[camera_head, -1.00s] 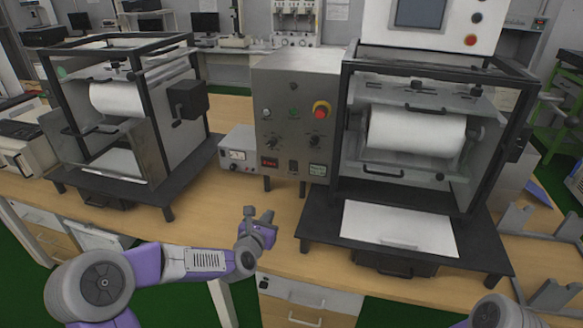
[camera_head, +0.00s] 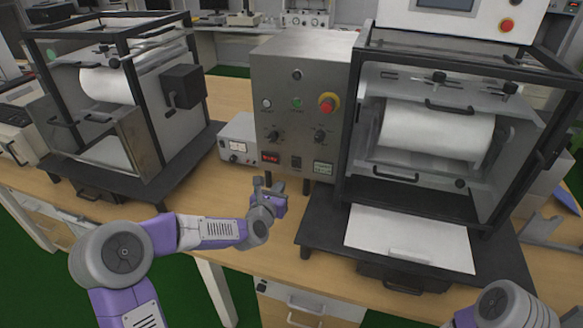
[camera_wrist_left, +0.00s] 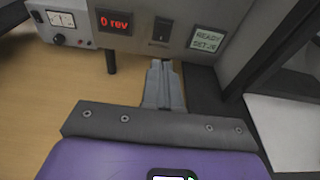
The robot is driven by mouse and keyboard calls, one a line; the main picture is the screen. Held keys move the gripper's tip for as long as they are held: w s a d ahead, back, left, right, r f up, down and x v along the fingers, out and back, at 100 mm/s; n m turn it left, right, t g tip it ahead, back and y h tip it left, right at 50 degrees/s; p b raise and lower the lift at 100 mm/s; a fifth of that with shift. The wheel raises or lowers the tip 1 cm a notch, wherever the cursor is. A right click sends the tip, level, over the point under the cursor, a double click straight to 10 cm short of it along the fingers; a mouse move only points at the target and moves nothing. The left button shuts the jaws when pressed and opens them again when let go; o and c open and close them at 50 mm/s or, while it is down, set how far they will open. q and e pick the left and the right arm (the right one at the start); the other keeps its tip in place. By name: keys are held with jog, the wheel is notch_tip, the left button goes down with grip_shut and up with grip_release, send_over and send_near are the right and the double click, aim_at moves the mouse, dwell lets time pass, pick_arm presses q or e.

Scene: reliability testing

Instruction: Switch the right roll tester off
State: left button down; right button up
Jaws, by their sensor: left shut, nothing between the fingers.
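The right roll tester (camera_head: 530,185) is a black-framed machine with a white roll (camera_head: 437,132) inside. Its grey control panel (camera_head: 285,120) on the left carries a red emergency button (camera_head: 327,103), knobs, a red display and a black rocker switch (camera_head: 296,163) low in the middle. In the left wrist view the display (camera_wrist_left: 114,22) reads "0 rev", the rocker switch (camera_wrist_left: 161,30) sits right of it, and a small screen (camera_wrist_left: 208,37) starts with "READY". My left gripper (camera_head: 266,184) is shut and empty, below and in front of the switch; its fingers (camera_wrist_left: 161,68) point towards it. My right gripper is out of view.
A second roll tester (camera_head: 110,95) stands at the left. A small white meter box (camera_head: 238,138) stands beside the control panel. A black base plate (camera_head: 318,225) with a white sheet (camera_head: 410,238) juts out at the right.

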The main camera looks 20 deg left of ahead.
pick_arm(q)
send_near(294, 162)
jog(key=w, duration=0.2)
jog(key=w+f, duration=0.1)
jog(key=w, duration=0.2)
jog(key=shift+d+f+b, duration=0.2)
jog(key=shift+d+b, duration=0.05)
jog(key=shift+b, duration=0.05)
jog(key=shift+w+r, duration=0.1)
jog(key=shift+w, duration=0.55)
jog(key=shift+a, duration=0.1)
